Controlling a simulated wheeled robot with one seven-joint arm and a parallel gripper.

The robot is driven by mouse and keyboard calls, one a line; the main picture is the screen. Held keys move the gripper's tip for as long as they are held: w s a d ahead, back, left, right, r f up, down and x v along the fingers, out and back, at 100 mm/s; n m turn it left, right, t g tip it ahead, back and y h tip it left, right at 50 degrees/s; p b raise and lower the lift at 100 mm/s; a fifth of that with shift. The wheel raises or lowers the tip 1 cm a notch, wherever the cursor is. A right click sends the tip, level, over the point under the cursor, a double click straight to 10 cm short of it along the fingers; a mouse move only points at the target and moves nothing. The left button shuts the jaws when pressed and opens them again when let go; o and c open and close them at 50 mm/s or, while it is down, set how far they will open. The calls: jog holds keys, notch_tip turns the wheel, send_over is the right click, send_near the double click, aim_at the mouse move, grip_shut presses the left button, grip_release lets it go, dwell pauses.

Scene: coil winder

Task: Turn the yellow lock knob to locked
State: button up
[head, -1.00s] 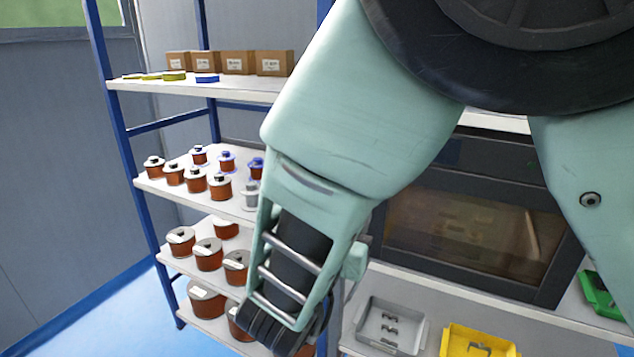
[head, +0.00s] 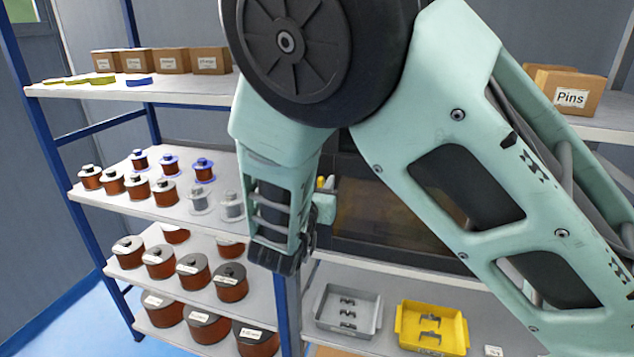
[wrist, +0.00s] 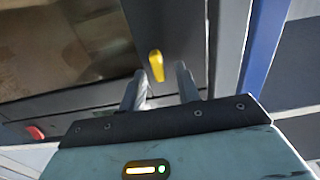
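The yellow lock knob (wrist: 156,66) is a short bar on the dark grey frame beside the cabinet window, in the wrist view. It stands nearly upright in that picture, leaning slightly. My gripper (wrist: 162,72) is open, with one finger to the left of the knob and one to the right. The fingertips are near the knob's lower end; I cannot tell whether they touch it. In the head view a small yellow bit, likely the knob (head: 320,183), shows beside my wrist. My fingers are mostly hidden there.
The dark cabinet with a window (head: 385,225) stands behind my arm. A red part (wrist: 36,132) sits low on its frame. Below are a grey tray (head: 322,303) and a yellow tray (head: 462,332). A blue-post rack (head: 55,175) with coils stands left.

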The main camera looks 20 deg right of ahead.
grip_shut()
